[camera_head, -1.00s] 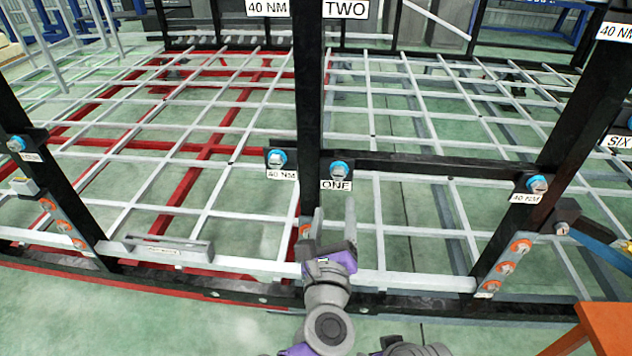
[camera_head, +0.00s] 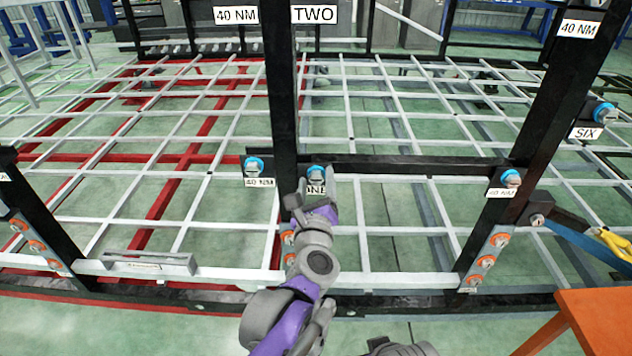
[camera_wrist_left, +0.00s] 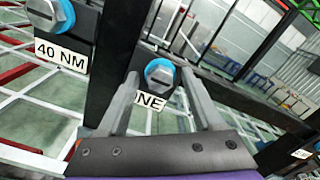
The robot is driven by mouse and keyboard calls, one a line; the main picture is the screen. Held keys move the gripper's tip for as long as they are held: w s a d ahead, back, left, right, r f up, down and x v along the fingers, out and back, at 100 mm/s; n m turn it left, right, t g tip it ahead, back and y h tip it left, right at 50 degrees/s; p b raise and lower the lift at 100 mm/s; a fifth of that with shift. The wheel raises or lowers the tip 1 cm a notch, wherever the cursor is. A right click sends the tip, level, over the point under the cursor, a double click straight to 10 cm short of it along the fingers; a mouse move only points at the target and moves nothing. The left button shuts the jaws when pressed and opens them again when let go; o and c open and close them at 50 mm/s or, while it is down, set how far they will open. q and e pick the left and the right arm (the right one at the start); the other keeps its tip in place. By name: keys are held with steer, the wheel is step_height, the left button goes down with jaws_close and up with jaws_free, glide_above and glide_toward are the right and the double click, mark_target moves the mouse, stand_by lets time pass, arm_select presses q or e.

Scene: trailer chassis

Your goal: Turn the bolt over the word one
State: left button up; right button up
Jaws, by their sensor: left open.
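The bolt over the word ONE (camera_head: 317,173) has a grey head and a blue ring, on the black crossbar just right of the middle post. Its white ONE label (camera_head: 316,188) is partly covered by my gripper. My left gripper (camera_head: 316,186) is open and empty, raised just below and in front of this bolt. In the left wrist view the bolt (camera_wrist_left: 160,74) appears between the two spread fingertips (camera_wrist_left: 160,77). The fingers do not visibly touch it, and I cannot tell the depth left between them.
Another blue-ringed bolt (camera_head: 254,165) with a 40 NM label sits just left of the black middle post (camera_head: 281,110). More such bolts are at the right post (camera_head: 510,178) and above the SIX label (camera_head: 604,112). An orange table (camera_head: 590,322) stands at bottom right.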

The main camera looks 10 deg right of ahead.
arm_select(q)
jaws_close()
